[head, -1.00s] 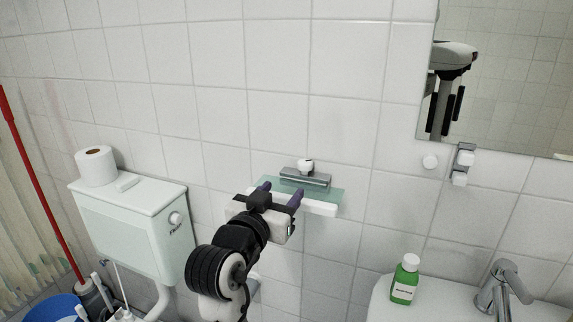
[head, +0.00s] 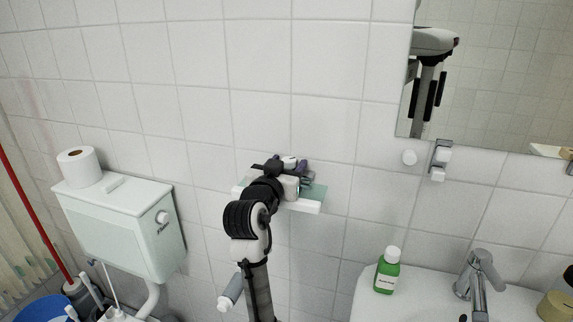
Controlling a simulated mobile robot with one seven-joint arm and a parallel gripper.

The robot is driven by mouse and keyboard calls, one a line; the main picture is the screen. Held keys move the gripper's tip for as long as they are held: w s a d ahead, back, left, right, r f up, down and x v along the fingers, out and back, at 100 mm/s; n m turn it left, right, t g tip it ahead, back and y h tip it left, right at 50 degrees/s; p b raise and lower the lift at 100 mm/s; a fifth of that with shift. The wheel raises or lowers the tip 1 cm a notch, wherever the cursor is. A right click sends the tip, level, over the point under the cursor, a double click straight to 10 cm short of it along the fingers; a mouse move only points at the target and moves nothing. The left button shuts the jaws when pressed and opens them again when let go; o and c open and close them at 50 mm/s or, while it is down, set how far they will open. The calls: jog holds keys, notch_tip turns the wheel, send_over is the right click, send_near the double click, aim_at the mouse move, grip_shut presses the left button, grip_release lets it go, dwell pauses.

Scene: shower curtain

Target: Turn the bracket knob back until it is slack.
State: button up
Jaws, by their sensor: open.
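A grey metal bracket (head: 308,178) is on the tiled wall, at the back of a small greenish glass shelf. Its white knob (head: 289,160) shows between the two purple fingertips of my gripper (head: 290,162). The gripper is open, with one finger to each side of the knob. I cannot tell whether the fingers touch it. My wrist hides most of the bracket and the middle of the shelf.
The glass shelf (head: 314,191) has a white front edge. A toilet cistern (head: 120,220) with a paper roll (head: 79,167) stands at left. At right are a green bottle (head: 387,273), a sink tap (head: 480,272) and a mirror (head: 500,80) with another bracket (head: 440,156) beneath it.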

jog(key=shift+c, duration=0.2)
jog(key=c, duration=0.9)
jog(key=shift+d+n+t+y+p, duration=0.1)
jog(key=shift+n+t+y+p, duration=0.25)
jog(key=shift+n+y, duration=0.65)
jog(key=o, duration=0.9)
jog(key=shift+o, duration=0.2)
jog(key=shift+s, duration=0.15)
